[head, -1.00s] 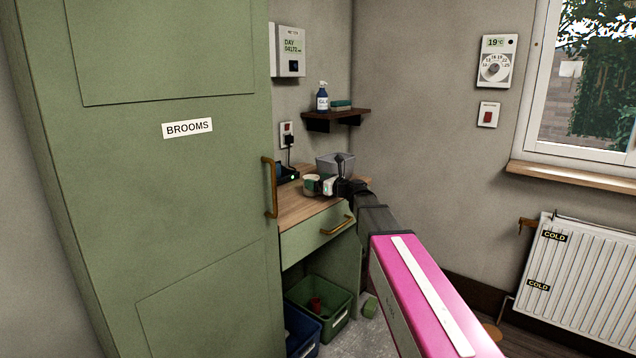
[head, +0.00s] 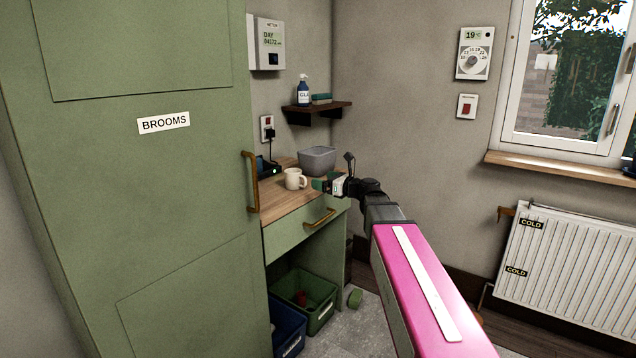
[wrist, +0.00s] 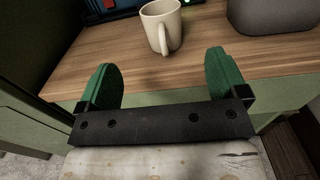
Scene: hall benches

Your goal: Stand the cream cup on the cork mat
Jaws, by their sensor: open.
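The cream cup (head: 295,179) stands upright on the wooden top of the green cabinet, left of my gripper (head: 326,185) in the head view. In the wrist view the cup (wrist: 161,25) is beyond my green fingertips (wrist: 164,80), near the middle, with its handle towards me. My gripper is open and empty, with a gap of bare worktop between it and the cup. I cannot make out a cork mat in either view.
A grey tub (head: 317,160) stands behind the cup, and a dark device (head: 264,168) with a small light lies at the back left. A tall green broom cupboard (head: 150,200) blocks the left side. Bare worktop (wrist: 110,45) shows around the cup.

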